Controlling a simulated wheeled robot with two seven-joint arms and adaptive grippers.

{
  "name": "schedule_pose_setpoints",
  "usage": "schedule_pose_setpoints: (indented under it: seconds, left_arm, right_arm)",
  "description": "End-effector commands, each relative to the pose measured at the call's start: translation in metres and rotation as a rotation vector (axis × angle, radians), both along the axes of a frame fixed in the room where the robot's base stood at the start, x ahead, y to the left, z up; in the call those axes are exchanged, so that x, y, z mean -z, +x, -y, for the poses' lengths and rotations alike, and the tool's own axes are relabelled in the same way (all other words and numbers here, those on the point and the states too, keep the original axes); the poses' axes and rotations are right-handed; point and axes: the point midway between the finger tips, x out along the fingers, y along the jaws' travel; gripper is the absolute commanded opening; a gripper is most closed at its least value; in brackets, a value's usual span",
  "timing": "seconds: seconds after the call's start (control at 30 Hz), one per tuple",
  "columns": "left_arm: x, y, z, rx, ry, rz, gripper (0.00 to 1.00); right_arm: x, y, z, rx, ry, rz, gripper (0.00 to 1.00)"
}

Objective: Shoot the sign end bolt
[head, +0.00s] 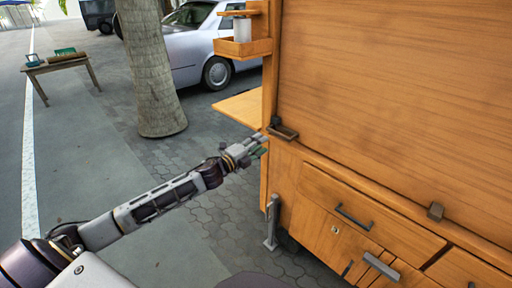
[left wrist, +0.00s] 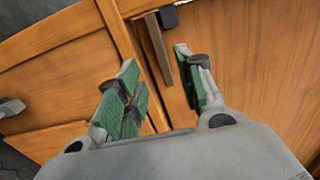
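A dark metal bolt (head: 284,132) with a bar-shaped handle is at the lower left corner of the large wooden panel (head: 390,90) of the cart, and I take it to be the sign end bolt. In the left wrist view its brown bar (left wrist: 158,50) and a black block (left wrist: 169,17) lie just beyond the fingers. My left gripper (head: 260,147) is just left of and below the bolt. In the left wrist view the gripper (left wrist: 160,85) is open, its green-padded fingers apart with nothing between them. The bar appears ahead of the gap. My right gripper is not in view.
A wooden side shelf (head: 238,107) sticks out behind the gripper. A metal leg (head: 271,222) stands below.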

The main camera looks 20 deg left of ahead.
Motion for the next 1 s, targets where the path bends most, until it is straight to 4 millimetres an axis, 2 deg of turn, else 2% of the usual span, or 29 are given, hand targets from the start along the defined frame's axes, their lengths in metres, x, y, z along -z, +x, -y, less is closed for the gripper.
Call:
schedule_pose_setpoints:
  seconds: [0.33, 1.0]
  left_arm:
    - [0.001, -0.013, -0.005, 0.000, 0.000, -0.001, 0.37]
    - [0.001, -0.014, -0.005, -0.002, -0.002, -0.003, 0.37]
  right_arm:
    - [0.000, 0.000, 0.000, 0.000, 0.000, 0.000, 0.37]
    - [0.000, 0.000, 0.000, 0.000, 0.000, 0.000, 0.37]
